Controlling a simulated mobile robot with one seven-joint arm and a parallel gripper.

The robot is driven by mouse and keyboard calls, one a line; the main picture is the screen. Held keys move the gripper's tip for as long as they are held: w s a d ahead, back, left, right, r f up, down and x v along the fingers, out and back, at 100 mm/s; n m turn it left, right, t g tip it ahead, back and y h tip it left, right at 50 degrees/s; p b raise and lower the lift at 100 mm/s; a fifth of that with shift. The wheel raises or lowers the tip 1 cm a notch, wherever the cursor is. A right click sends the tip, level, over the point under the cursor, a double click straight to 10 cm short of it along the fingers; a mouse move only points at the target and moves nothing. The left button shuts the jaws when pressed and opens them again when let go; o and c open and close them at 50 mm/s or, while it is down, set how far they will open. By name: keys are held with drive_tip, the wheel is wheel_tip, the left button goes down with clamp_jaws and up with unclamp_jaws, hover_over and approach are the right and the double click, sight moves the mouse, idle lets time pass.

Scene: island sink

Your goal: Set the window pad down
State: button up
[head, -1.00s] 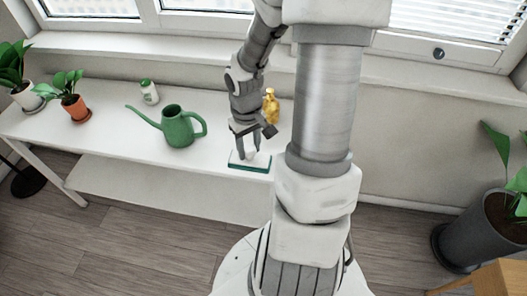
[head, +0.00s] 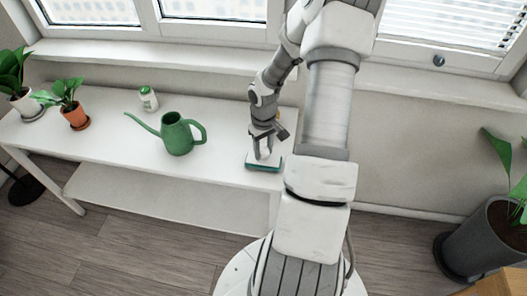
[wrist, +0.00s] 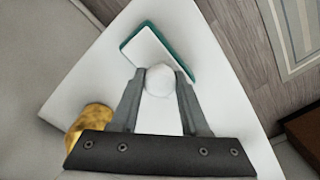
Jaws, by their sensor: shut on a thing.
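The window pad (head: 264,166) is a flat white rectangle with a green edge and a round white knob. In the head view it is at the right end of the white bench (head: 110,135), near its front edge. My gripper (head: 265,152) points down at it. In the wrist view my gripper (wrist: 160,85) is shut on the white knob, with the pad (wrist: 148,45) flat beyond the fingertips. The pad is over or on the bench top; I cannot tell whether it touches.
A green watering can (head: 178,134) stands left of the pad. A white bottle with a green cap (head: 148,98) and potted plants (head: 75,116) are farther left. A gold bottle (wrist: 90,120) shows in the wrist view. A large grey planter (head: 488,235) stands at the right.

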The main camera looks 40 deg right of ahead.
sight(264, 150)
drive_tip(key=shift+f, duration=0.25)
drive_tip(key=shift+f, duration=0.1)
drive_tip(key=o, duration=1.2)
drive_tip(key=shift+r+p, duration=1.05)
drive_tip(key=shift+r, duration=5.05)
